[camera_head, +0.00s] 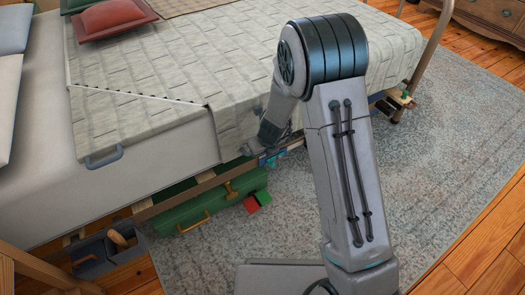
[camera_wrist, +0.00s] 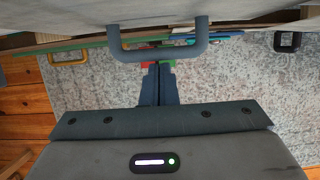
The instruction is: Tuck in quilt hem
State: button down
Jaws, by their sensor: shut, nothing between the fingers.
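The pale quilt (camera_head: 150,75) lies on the bed, with a dark stitched line across its left part. Its hem (camera_head: 233,130) hangs over the near side of the bed, partly hidden by my arm. A blue-grey handle (camera_head: 104,158) sits at the quilt's near left corner. My gripper (camera_head: 246,150) is beside the hanging hem. In the wrist view, my gripper (camera_wrist: 158,68) is shut and empty, with its fingertips just below a grey handle (camera_wrist: 158,53) on pale cloth (camera_wrist: 90,14). I cannot tell whether this is the same handle, or whether the fingers touch it.
A green case (camera_head: 205,207) and a grey caddy (camera_head: 92,256) are under the bed's near side. A red block (camera_head: 251,204) lies beside the case. A red cushion (camera_head: 110,18) lies on the quilt. The rug (camera_head: 440,150) is clear at right.

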jog(key=s+d+r+p, duration=0.4)
jog(key=s+d+r, duration=0.1)
jog(key=s+r, duration=0.3)
jog(key=shift+r, duration=0.55)
jog(key=s+d+r+n+p, duration=0.25)
jog(key=r+n+p, duration=0.55)
jog(key=r, duration=0.7)
jog(key=s+d+r+n+p, duration=0.1)
jog(key=s+r+n+p, duration=0.4)
jog(key=r+p, duration=0.65)
jog(key=s+d+r+n+p, duration=0.3)
jog(key=r+n+p, duration=0.1)
jog(key=r, duration=0.4)
jog(key=s+d+r+n+h+p, duration=0.1)
jog(key=s+r+n+p, duration=0.3)
jog(key=r, duration=0.5)
jog(key=s+d+r+n+h+p, duration=0.1)
jog(key=s+d+r+n+p, duration=0.2)
jog(key=r+n, duration=0.5)
jog(key=shift+s+d+r+g+p, duration=0.15)
jog(key=shift+d+r+g+p, duration=0.2)
jog(key=shift+d+p, duration=0.65)
